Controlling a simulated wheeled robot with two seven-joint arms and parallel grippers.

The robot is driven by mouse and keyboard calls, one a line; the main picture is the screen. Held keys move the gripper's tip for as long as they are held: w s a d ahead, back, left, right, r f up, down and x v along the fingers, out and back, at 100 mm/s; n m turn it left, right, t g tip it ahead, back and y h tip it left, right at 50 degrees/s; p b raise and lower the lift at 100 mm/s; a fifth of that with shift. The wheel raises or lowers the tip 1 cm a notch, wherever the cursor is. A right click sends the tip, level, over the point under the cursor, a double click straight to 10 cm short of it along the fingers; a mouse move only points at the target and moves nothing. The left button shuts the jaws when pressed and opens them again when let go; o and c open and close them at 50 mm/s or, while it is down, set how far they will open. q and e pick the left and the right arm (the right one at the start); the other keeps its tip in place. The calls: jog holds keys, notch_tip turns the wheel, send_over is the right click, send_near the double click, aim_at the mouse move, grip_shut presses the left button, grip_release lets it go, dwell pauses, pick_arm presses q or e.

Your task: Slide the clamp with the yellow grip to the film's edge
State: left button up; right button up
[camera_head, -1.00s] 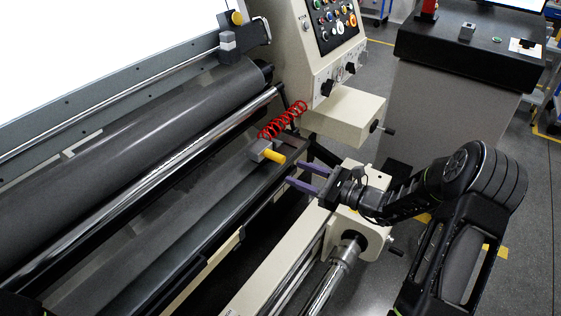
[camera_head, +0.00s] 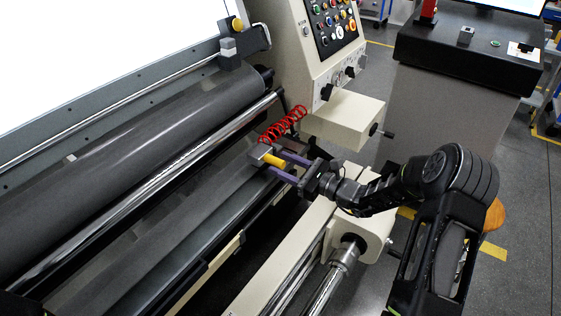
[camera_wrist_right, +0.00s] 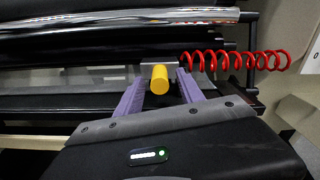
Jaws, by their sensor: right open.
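The clamp is a grey block (camera_head: 259,151) with a yellow grip (camera_head: 273,161). It sits on the dark rail below the chrome roller, at the rail's right end. My right gripper (camera_head: 284,164) is open, with its purple fingers on either side of the yellow grip. In the right wrist view the yellow grip (camera_wrist_right: 159,79) stands between the two fingers (camera_wrist_right: 160,88), with a gap visible on each side. A red coiled hose (camera_head: 284,124) runs behind the clamp. The film's edge cannot be made out clearly.
A chrome roller (camera_head: 150,183) and a large dark roller (camera_head: 130,135) lie behind the rail. A control panel (camera_head: 333,25) and a cream box (camera_head: 343,116) stand to the right. A cream beam (camera_head: 285,262) runs in front. The rail left of the clamp looks clear.

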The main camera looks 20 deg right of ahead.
jog(key=shift+w+a, duration=0.3)
jog(key=shift+w, duration=0.2)
jog(key=shift+c, duration=0.3)
grip_shut()
dwell(0.8)
